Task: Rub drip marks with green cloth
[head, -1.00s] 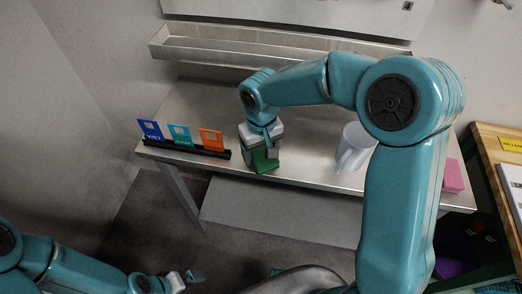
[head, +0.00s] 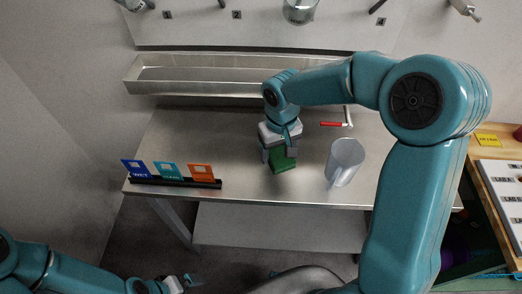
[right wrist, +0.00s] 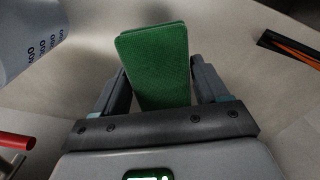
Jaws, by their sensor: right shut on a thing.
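My right gripper (head: 280,157) is shut on the green cloth (head: 284,162), a folded block-shaped pad. It holds the cloth at or just above the middle of the metal table (head: 230,150); I cannot tell whether the cloth touches the surface. In the right wrist view the cloth (right wrist: 158,65) sticks out between the two fingers (right wrist: 160,90). I cannot make out any clear drip marks on the metal; the gripper and cloth hide part of it. My left gripper (head: 178,284) is low at the bottom left, off the table, too small to read.
A graduated beaker (head: 345,161) stands right of the cloth. A red-handled tool (head: 331,124) is behind it. A black holder (head: 175,182) with blue, teal and orange cards is at the front left. A metal trough (head: 190,75) runs along the back wall.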

